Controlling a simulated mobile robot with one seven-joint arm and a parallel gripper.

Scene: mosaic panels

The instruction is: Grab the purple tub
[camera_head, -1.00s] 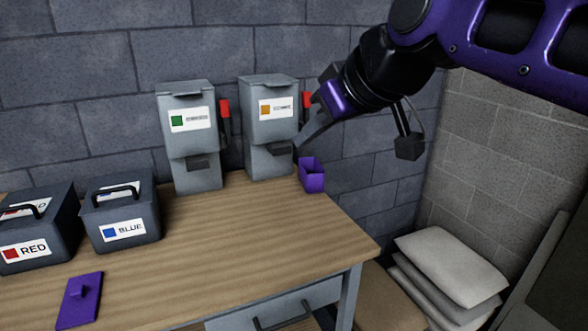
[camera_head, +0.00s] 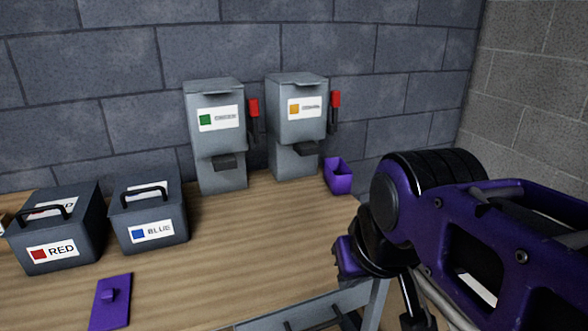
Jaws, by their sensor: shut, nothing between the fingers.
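The purple tub (camera_head: 339,181) is a small open-topped box. It stands upright on the wooden table near its back right edge, just right of the dispenser with the orange label. My gripper (camera_head: 347,259) shows only in part, below the tub in the picture and nearer to me. Its purple body is visible, but its fingertips are mostly hidden. It is shut and empty, apart from the tub.
Two grey dispensers with red levers, green-labelled (camera_head: 218,158) and orange-labelled (camera_head: 296,155), stand against the wall. A RED box (camera_head: 68,221), a BLUE box (camera_head: 147,214) and a purple lid (camera_head: 110,307) are at the left. The table's middle (camera_head: 240,240) is clear.

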